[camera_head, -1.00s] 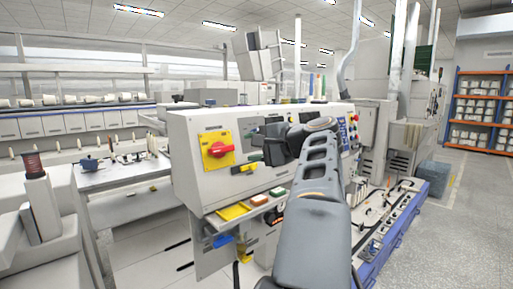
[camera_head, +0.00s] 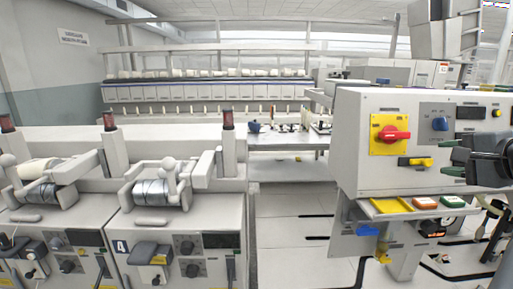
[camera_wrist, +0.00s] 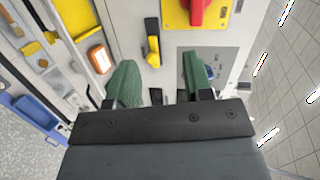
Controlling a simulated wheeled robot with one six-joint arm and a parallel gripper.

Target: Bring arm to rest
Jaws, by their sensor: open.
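My gripper (camera_head: 452,157) is at the right edge of the head view, in front of the cream machine control cabinet (camera_head: 357,140). In the wrist view its two green fingers (camera_wrist: 160,82) stand apart with nothing between them. The cabinet's front panel lies beyond the fingertips. A red rotary switch on a yellow plate (camera_head: 390,135) is left of my gripper in the head view. A yellow lever switch (camera_head: 415,162) is close to the fingers; whether they touch the panel is hard to tell. Most of my arm is outside the head view.
A yellow tray (camera_head: 391,206) and small orange and green boxes sit on a ledge below the panel. Winding machines (camera_head: 165,225) stand at the left. A table with a dark blue object (camera_head: 254,127) is behind. Open floor (camera_head: 290,230) lies between them.

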